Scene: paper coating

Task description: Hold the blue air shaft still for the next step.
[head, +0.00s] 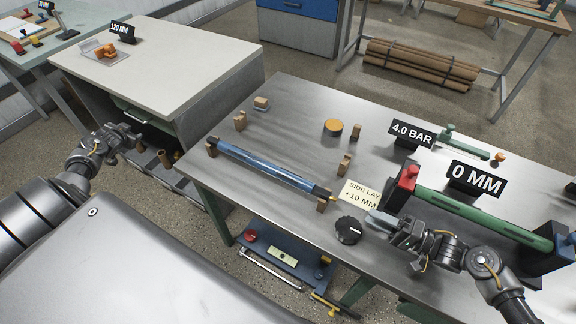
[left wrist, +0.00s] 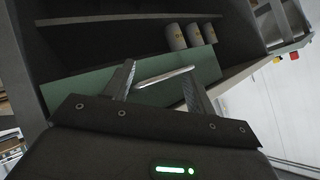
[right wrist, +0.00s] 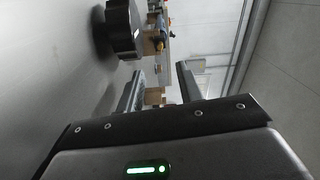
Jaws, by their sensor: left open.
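The blue air shaft (head: 268,167) lies across the metal table near its front edge, its dark ends resting at small wooden blocks (head: 213,146) (head: 323,200). My left gripper (head: 136,133) is open and empty, off the table to the left of the shaft, in front of the pale cabinet. Its spread fingers show in the left wrist view (left wrist: 158,72). My right gripper (head: 375,222) is over the table's right part, beside the black knob (head: 348,230) and apart from the shaft. In the right wrist view (right wrist: 160,70) its fingers are apart with nothing held.
A yellow "SIDE LAY +10 MM" card (head: 360,194) lies between shaft and right gripper. A green roller (head: 480,217) with a red-topped post (head: 407,178) stands at right. The cabinet (head: 190,55) stands at left; its shelf holds pale cylinders (left wrist: 194,35).

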